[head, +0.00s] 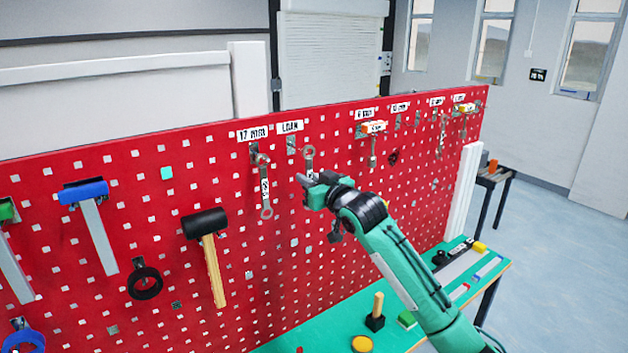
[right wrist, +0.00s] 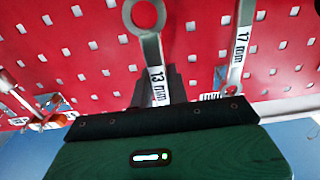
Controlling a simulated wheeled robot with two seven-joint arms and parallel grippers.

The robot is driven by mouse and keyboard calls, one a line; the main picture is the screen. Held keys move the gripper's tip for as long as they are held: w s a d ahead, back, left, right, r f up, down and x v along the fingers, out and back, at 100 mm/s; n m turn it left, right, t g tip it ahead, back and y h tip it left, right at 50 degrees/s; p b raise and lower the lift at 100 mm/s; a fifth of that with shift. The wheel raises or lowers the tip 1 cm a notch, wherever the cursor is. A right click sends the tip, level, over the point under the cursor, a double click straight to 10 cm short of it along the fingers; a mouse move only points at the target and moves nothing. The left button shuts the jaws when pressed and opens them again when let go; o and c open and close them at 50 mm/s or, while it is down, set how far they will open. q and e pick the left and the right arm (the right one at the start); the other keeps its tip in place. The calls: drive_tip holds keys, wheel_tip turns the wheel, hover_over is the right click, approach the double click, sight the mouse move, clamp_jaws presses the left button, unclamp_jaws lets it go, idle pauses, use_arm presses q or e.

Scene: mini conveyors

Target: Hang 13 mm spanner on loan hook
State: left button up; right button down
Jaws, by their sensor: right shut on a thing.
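The 13 mm spanner (head: 309,154) is held in my right gripper (head: 311,181), with its ring end up and in front of the red pegboard. In the right wrist view the 13 mm spanner (right wrist: 153,60) shows its ring and its "13 mm" label, and my right gripper (right wrist: 155,92) is shut on its shank. The loan hook (head: 291,146) is under the LOAN label (head: 290,127), just left of and slightly above the spanner's ring. The ring looks apart from the hook. The spanner's lower end is hidden. My left gripper is not in view.
The 17 mm spanner (head: 265,190) hangs close by on the left; it also shows in the right wrist view (right wrist: 238,45). A black mallet (head: 207,235) and a blue hammer (head: 88,205) hang further left. Several tools hang at right. A green bench (head: 300,338) stands below.

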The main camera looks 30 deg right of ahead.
drive_tip(key=shift+w+a+p, duration=0.2)
drive_tip(key=shift+w+p, duration=0.25)
drive_tip(key=shift+w, duration=1.55)
drive_tip(key=shift+f, duration=0.4)
drive_tip(key=c, duration=1.3)
unclamp_jaws()
drive_tip(key=shift+s, duration=0.1)
